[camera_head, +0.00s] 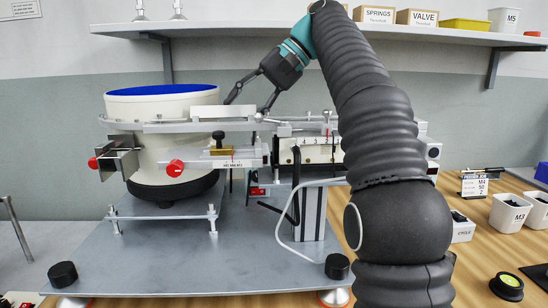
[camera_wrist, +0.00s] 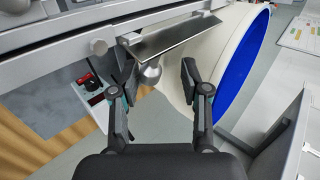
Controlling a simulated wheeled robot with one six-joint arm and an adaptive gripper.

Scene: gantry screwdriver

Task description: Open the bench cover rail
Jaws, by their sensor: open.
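A long silver rail (camera_head: 195,127) runs across the front of the white bowl feeder (camera_head: 160,155) toward the track unit at the middle. I cannot tell for sure that this is the bench cover rail. In the wrist view a grey rail (camera_wrist: 60,50) crosses the top left, and a flat tilted metal plate (camera_wrist: 170,35) lies beside it with a round metal knob (camera_wrist: 151,74) below. My gripper (camera_head: 247,106) is open and empty, just above the rail, right of the bowl. In the wrist view its fingers (camera_wrist: 157,78) stand apart, with the knob near the left finger.
The blue-lined bowl (camera_wrist: 245,70) is close to the right finger in the wrist view. Red knobs (camera_head: 174,167) stick out at the front. A shelf (camera_head: 240,27) with boxes spans the back. White bins (camera_head: 508,213) stand at right. The grey base plate (camera_head: 170,262) is mostly clear in front.

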